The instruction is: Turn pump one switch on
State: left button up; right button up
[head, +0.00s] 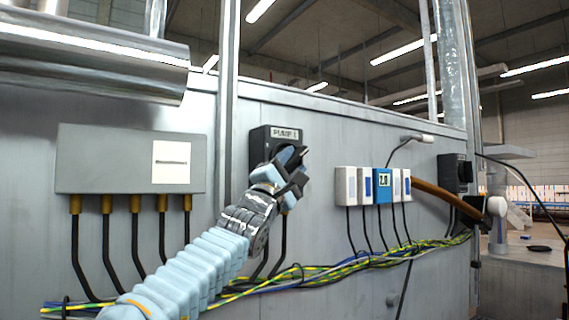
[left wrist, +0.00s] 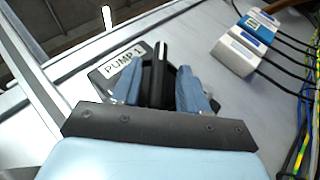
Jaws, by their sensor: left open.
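The pump one switch is a dark box (head: 262,137) with a "PUMP 1" label on the grey wall panel, in the middle of the head view. My left gripper (head: 296,160) is in front of it and hides most of its face and the knob. In the left wrist view the labelled switch box (left wrist: 112,74) lies just beyond the open fingers (left wrist: 158,88). A dark upright bar, seemingly the knob's handle (left wrist: 160,62), shows between the fingers. I cannot tell whether the fingers touch it. My right gripper is not in view.
A grey junction box (head: 105,150) with several cables is at the left. White and blue modules (head: 383,184) are right of the switch, with a second dark box (head: 455,173) farther right. A yellow-green cable bundle (head: 330,272) runs along below.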

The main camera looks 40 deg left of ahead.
pick_arm(q)
jog(key=shift+c, duration=0.4)
grip_shut()
jog(key=shift+w+d, duration=0.1)
jog(key=shift+f+n+t+y, duration=0.1)
jog(key=shift+n+t+y, duration=0.2)
jog(key=shift+n+y, duration=0.2)
jog(key=n+t+y+b, duration=0.1)
jog(key=n+y+b, duration=0.1)
jog(key=b, duration=0.2)
jog(key=shift+b, duration=0.3)
